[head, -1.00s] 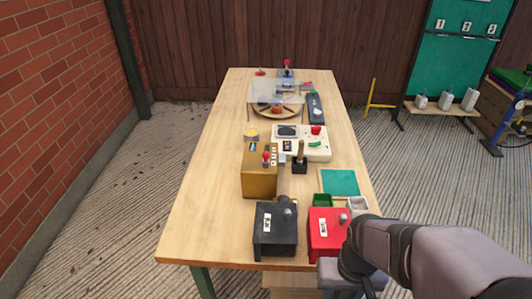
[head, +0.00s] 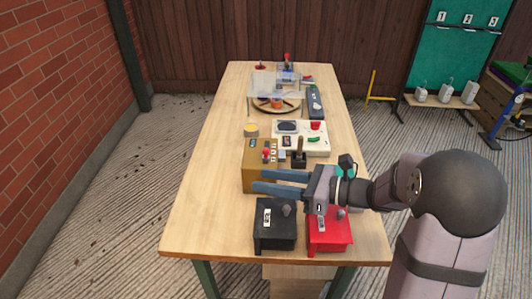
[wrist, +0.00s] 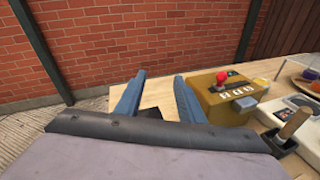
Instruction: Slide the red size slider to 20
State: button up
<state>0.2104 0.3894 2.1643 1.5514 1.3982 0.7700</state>
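The red slider knob (head: 266,155) sits on top of the brown-gold box (head: 256,180) in the middle of the table. In the wrist view the red knob (wrist: 222,77) stands at the left end of a dark slot, with small white labels beside it on the box (wrist: 215,101). My gripper (head: 258,181) is open and empty, its two blue fingers pointing left, in front of the box in the head view. In the wrist view the fingers (wrist: 155,95) are apart, left of the box. The label numbers are too small to read.
A black box (head: 275,228) and a red box (head: 330,232) stand at the table's (head: 205,205) near edge, under my arm. A joystick (head: 299,155) stands right of the gold box, with a white panel (head: 318,143) behind. The table's left side is clear.

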aim_at(266, 153)
jog(key=w+d+f+m+t, duration=0.2)
jog(key=w+d+m+t, duration=0.25)
jog(key=w, duration=0.35)
jog(key=shift+n+t, duration=0.35)
jog(key=shift+n, duration=0.1)
jog(key=shift+x, duration=3.75)
jog(key=shift+w+d, duration=0.1)
jog(key=shift+w, duration=0.05)
grip_shut()
